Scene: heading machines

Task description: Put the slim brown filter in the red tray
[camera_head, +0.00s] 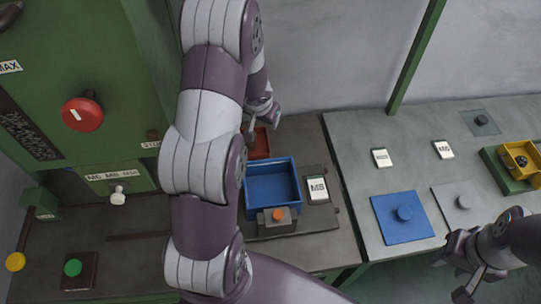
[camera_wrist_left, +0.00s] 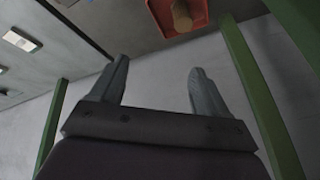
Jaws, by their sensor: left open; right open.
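The red tray (camera_head: 261,146) lies behind the blue bin in the head view, partly covered by my left arm. In the left wrist view, the red tray (camera_wrist_left: 163,27) is at the top edge, with a slim brown cylinder, the filter (camera_wrist_left: 181,15), inside it, cut off by the frame. My left gripper (camera_head: 262,122) is just above and behind the red tray in the head view. In the wrist view my left gripper (camera_wrist_left: 158,68) has its fingers apart with nothing between them. My right gripper (camera_head: 447,279) is open and empty at the lower right, in front of the right table.
A blue bin (camera_head: 272,188) stands in front of the red tray. A green machine with a red button (camera_head: 82,114) rises at the left. The right table holds a blue plate (camera_head: 386,225), a grey plate (camera_head: 470,205) and a yellow bin (camera_head: 516,150).

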